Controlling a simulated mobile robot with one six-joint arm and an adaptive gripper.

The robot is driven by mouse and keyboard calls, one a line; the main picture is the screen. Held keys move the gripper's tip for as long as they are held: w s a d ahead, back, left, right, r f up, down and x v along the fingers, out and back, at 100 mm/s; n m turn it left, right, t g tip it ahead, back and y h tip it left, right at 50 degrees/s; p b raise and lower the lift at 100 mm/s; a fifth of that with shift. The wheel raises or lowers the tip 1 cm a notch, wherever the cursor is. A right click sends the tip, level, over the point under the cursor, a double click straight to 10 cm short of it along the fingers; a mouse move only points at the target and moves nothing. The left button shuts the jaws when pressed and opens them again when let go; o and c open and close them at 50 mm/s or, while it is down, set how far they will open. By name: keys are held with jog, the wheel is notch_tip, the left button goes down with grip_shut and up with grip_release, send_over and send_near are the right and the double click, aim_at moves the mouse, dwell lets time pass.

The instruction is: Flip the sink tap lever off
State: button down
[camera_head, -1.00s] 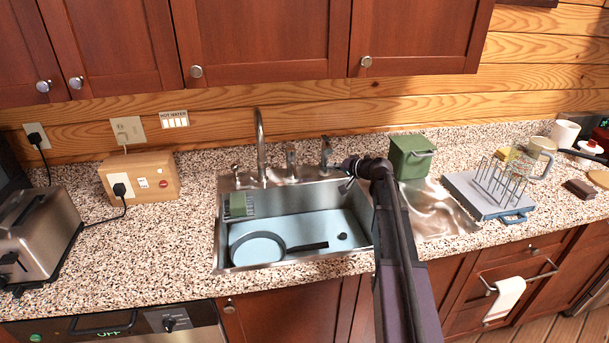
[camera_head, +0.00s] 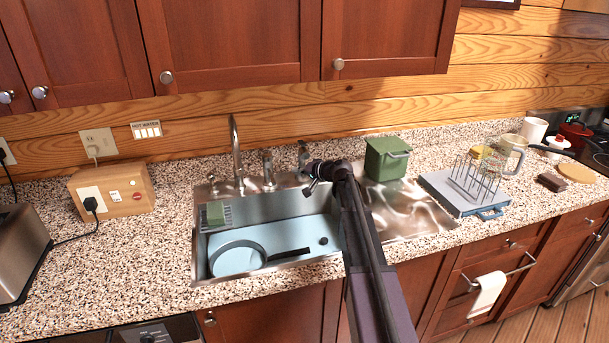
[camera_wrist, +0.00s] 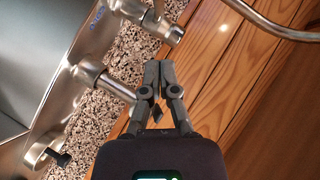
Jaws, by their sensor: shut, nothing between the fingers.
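The curved metal sink tap spout (camera_head: 236,148) rises behind the sink (camera_head: 197,255). Upright metal fittings stand beside it, one in the middle (camera_head: 268,168) and one to the right (camera_head: 303,155). I cannot tell for sure which one is the tap lever. My gripper (camera_head: 311,186) is near the right fitting, over the sink's back edge. In the wrist view my gripper (camera_wrist: 158,72) is shut and empty. There, metal fittings lie left of the fingers (camera_wrist: 100,80) and above them (camera_wrist: 150,20), and the spout (camera_wrist: 275,30) curves at the upper right. The nearest fitting looks very close; contact is unclear.
The sink holds a pan (camera_head: 236,258) and a green sponge (camera_head: 215,212). A green bin (camera_head: 386,160) stands right of my arm, with a wire rack (camera_head: 480,182) beyond. A wooden box (camera_head: 112,192) and toaster (camera_head: 20,255) stand left. Cabinets (camera_head: 230,45) hang above.

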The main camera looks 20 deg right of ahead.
aim_at(271, 176)
jog(key=w+a+f+b, duration=0.3)
jog(key=a, duration=0.2)
jog(key=shift+w+a+f, duration=0.15)
jog(key=shift+a+f, duration=0.2)
dwell(0.3)
jog(key=shift+a+f+b, duration=0.4)
jog(key=shift+f+b, duration=0.1)
jog(key=shift+b, duration=0.15)
jog(key=shift+r, duration=0.1)
jog(key=shift+r+p, duration=0.7)
jog(key=shift+p, duration=0.15)
